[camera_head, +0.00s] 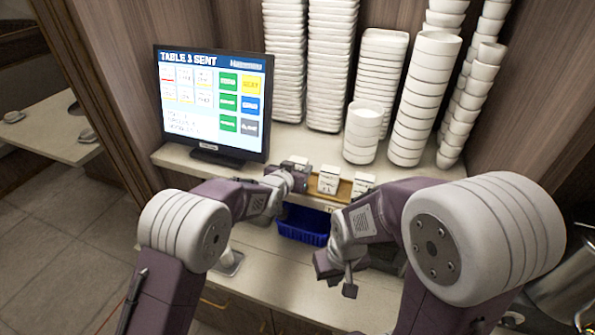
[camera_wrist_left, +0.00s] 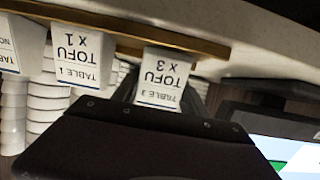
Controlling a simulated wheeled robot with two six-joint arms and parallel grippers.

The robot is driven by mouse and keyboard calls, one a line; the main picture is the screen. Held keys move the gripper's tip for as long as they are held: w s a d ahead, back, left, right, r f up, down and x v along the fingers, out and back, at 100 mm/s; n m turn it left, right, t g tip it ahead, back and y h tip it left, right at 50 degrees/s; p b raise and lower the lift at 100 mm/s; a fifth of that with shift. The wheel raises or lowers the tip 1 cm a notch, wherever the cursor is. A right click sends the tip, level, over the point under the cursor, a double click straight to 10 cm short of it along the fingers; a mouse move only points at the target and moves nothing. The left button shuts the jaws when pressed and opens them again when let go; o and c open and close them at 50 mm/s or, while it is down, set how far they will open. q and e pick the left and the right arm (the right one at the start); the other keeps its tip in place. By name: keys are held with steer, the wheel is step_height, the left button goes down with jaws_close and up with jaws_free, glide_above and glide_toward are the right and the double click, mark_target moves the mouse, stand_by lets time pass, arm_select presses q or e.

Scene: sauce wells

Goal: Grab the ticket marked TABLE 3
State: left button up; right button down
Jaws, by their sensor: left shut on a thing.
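The ticket marked TABLE 3 (camera_wrist_left: 163,75), white with "TOFU x 3", shows upside down in the left wrist view. My left gripper (camera_wrist_left: 165,98) is shut on it, with its fingers partly hidden behind the ticket. The ticket is at the wooden rail (camera_wrist_left: 130,38); I cannot tell whether it touches it. In the head view my left gripper (camera_head: 297,178) is at the left end of the rail.
Other tickets stand along the rail, one marked TABLE 1 (camera_wrist_left: 76,55). A blue bin (camera_head: 303,226) is below the rail. A monitor (camera_head: 213,103) reading "TABLE 3 SENT" stands at left. White bowl stacks (camera_head: 425,95) fill the shelf behind.

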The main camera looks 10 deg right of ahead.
mark_target(301, 161)
arm_select(q)
step_height(301, 161, up, 2)
steer(key=shift+r+b, duration=0.25)
steer(key=shift+b, duration=0.45)
steer(key=s+r+b, duration=0.1)
steer(key=s+r, duration=0.1)
steer(key=shift+s+d+r+b, duration=0.15)
steer(key=shift+s+d+b, duration=0.05)
steer(key=shift+s+b, duration=0.15)
steer(key=s+d+r+p, duration=0.1)
steer(key=s+r+p, duration=0.2)
steer(key=s+r, duration=0.2)
steer(key=shift+s+d+r, duration=0.3)
steer(key=shift+s+d, duration=0.05)
steer(key=shift+s, duration=1.55)
